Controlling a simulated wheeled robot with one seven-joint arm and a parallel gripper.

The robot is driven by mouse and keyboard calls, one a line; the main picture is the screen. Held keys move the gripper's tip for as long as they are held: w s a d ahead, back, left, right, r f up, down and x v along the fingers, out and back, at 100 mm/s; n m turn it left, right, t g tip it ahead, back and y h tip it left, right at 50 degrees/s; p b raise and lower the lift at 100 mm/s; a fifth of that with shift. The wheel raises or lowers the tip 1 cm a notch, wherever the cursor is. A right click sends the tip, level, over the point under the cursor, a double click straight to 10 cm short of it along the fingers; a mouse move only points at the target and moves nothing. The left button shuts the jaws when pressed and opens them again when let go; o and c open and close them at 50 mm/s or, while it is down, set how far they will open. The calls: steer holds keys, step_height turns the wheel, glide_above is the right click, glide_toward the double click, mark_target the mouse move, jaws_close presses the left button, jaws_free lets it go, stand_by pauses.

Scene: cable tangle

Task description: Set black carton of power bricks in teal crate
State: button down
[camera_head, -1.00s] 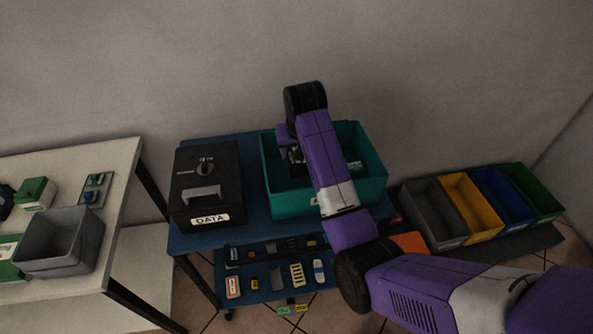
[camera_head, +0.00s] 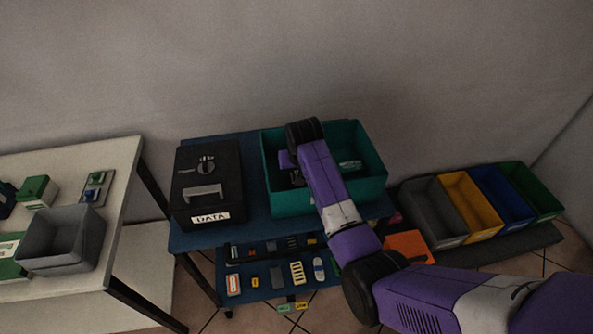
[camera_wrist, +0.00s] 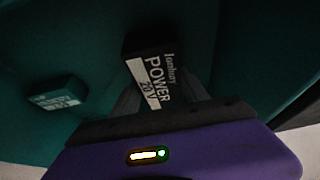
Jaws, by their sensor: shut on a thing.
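The black carton of power bricks (camera_wrist: 150,72), with a white "POWER 20V" label, is between the fingers of my gripper (camera_wrist: 160,98) in the wrist view. My gripper is shut on it. In the head view my gripper (camera_head: 296,178) is down inside the left part of the teal crate (camera_head: 288,204), and my arm hides most of the carton. The crate stands on the blue table; its walls surround the carton in the wrist view (camera_wrist: 75,30). I cannot tell whether the carton touches the crate floor.
A small teal box with a pale label (camera_wrist: 57,96) lies in the crate, apart from the carton; it also shows in the head view (camera_head: 350,166). A black DATA box (camera_head: 222,172) stands left of the crate. Several coloured bins, including a yellow one (camera_head: 468,208), stand right.

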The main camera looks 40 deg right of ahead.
steer(key=c, duration=0.6)
jaws_free()
steer(key=shift+f, duration=0.1)
steer(key=v, duration=1.2)
steer(key=shift+w+d, duration=0.1)
